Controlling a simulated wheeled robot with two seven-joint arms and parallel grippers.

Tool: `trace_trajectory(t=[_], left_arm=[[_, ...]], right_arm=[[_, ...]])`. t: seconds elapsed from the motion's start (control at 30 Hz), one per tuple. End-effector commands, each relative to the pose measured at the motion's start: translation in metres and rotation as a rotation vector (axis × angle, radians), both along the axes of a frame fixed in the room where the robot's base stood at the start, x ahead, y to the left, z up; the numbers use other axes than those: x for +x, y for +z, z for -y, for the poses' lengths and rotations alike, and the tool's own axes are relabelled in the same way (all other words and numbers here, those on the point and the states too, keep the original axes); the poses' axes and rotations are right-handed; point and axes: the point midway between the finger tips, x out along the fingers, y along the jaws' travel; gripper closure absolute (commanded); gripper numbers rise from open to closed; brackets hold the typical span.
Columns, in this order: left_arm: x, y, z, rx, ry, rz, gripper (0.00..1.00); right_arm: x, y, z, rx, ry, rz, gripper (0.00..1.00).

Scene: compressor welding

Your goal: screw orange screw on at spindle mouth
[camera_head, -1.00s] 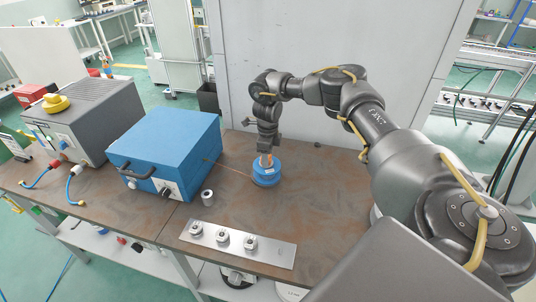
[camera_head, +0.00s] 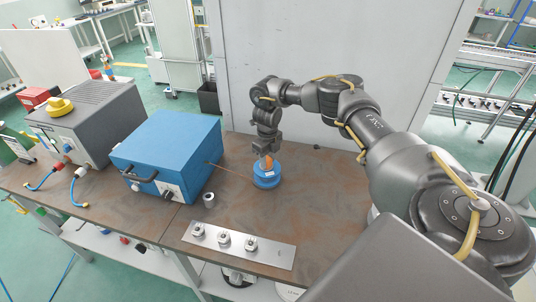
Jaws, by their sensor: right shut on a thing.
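The orange screw (camera_head: 267,161) stands upright at the top of a round blue spindle part (camera_head: 267,177) on the brown table, right of the blue box. My right gripper (camera_head: 266,154) points down from above and is shut on the orange screw. The screw's lower end is at the mouth of the blue part; I cannot tell how deep it sits. My left gripper is not in view.
A blue box (camera_head: 168,150) with a black handle stands left of the gripper. A small metal cylinder (camera_head: 208,198) stands in front of it. A metal plate (camera_head: 238,246) with three fittings lies near the front edge. The table right of the spindle is mostly clear.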

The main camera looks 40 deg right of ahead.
Motion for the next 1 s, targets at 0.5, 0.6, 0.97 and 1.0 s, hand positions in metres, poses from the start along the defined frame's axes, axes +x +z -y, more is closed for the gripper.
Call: trace_trajectory(t=[0.5,0.6,0.97,1.0], left_arm=[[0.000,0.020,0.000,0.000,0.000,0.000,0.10],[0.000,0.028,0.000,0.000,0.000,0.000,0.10],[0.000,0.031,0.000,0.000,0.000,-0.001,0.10],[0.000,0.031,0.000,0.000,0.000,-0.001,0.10]], right_arm=[[-0.001,0.003,-0.001,0.000,-0.254,-0.002,1.00],[-0.001,0.003,-0.002,-0.001,-0.412,-0.003,1.00],[0.000,-0.001,-0.003,-0.002,-0.561,0.000,1.00],[0.000,-0.001,-0.003,-0.002,-0.561,0.000,1.00]])
